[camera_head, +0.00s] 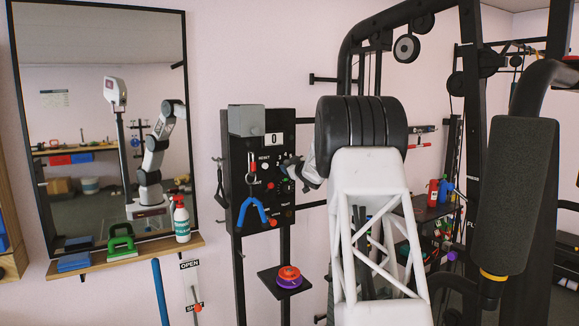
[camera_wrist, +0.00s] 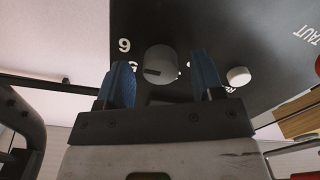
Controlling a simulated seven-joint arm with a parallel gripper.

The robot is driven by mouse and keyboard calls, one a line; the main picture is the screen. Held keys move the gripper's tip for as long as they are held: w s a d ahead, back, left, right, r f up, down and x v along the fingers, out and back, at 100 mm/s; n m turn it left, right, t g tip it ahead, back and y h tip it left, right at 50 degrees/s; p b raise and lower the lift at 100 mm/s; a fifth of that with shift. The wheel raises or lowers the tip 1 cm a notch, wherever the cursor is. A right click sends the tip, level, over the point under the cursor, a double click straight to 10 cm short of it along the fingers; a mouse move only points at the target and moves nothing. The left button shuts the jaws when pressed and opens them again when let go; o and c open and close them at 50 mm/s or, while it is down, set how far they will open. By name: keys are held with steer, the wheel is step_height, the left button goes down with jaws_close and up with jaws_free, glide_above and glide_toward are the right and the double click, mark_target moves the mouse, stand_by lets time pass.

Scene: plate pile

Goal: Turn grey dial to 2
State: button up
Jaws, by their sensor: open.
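The grey dial (camera_wrist: 160,58) sits on a dark panel in the wrist view, with a short dark mark low on its face. A white digit that reads as 9 or an inverted 6 is left of it. My gripper (camera_wrist: 163,72) is open, its two blue fingers on either side of the dial; I cannot tell whether they touch it. In the head view my gripper (camera_head: 291,169) is at the right part of the black panel (camera_head: 240,186), and the dial is hidden or too small to make out there. A small display (camera_head: 274,139) above reads 0.
A white button (camera_wrist: 238,76) is close to the right finger. On the panel hang a red carabiner (camera_head: 252,168) and a blue forked handle (camera_head: 252,209).

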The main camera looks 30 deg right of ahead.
steer(key=shift+w, duration=0.25)
steer(key=c, duration=0.9)
